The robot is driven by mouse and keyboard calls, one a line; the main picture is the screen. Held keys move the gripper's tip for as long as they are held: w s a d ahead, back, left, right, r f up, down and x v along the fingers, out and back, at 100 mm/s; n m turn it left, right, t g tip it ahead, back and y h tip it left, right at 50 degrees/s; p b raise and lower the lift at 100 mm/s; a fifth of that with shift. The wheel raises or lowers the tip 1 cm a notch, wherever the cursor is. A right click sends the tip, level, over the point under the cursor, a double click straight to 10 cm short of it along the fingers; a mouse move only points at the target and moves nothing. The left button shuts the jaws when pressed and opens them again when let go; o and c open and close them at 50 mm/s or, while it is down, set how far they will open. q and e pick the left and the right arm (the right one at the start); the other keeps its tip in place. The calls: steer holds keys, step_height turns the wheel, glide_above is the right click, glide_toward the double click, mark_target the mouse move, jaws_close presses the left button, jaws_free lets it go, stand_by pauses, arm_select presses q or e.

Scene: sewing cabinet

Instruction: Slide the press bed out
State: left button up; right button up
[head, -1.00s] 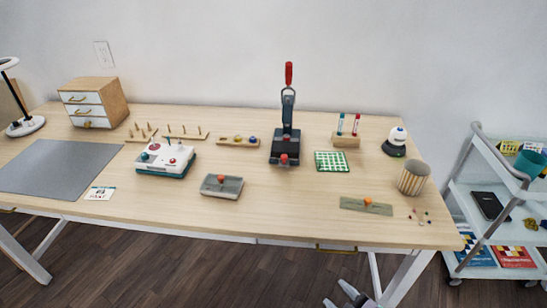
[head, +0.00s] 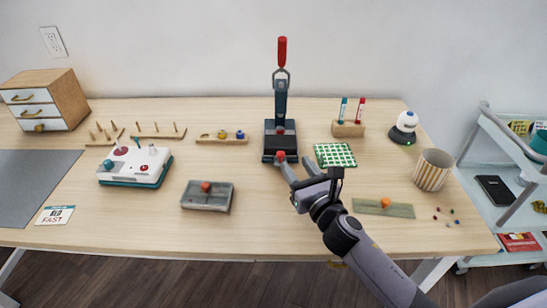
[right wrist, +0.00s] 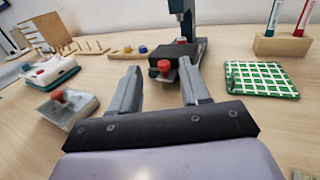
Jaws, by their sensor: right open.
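The press (head: 281,95) stands at the back middle of the table, with a dark frame and a red-handled lever pointing up. Its dark bed (head: 270,150) is low at the front and carries a red knob (head: 280,156), which also shows in the right wrist view (right wrist: 164,66). My right gripper (head: 295,164) is open and empty just in front of the bed. In the right wrist view its two fingers (right wrist: 160,85) point at the bed, with the knob between their lines and a little beyond the tips. My left gripper is not in view.
A grey block with an orange-red knob (head: 207,196) lies front left of the press. A green checked mat (head: 335,155) lies close on the right, and a flat plate with an orange knob (head: 384,208) lies front right. The table is clear between them.

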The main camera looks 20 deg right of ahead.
mark_target(282, 155)
steer(key=shift+w+f+b, duration=0.2)
steer(key=shift+f+b, duration=0.3)
steer(key=shift+f, duration=0.75)
steer(key=shift+f+b, duration=0.2)
steer(key=shift+b, duration=0.1)
steer(key=shift+w+f, duration=0.2)
steer(key=shift+w, duration=0.05)
steer(key=w, duration=0.3)
steer(key=w+b, duration=0.1)
steer(key=w, duration=0.1)
steer(key=shift+w+a, duration=0.25)
steer(key=shift+a, duration=0.1)
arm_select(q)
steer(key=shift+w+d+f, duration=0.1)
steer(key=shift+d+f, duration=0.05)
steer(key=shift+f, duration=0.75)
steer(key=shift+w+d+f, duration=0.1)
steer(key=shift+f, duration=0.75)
arm_select(e)
steer(key=shift+w+a, duration=0.1)
steer(key=shift+w, duration=0.6)
jaws_close()
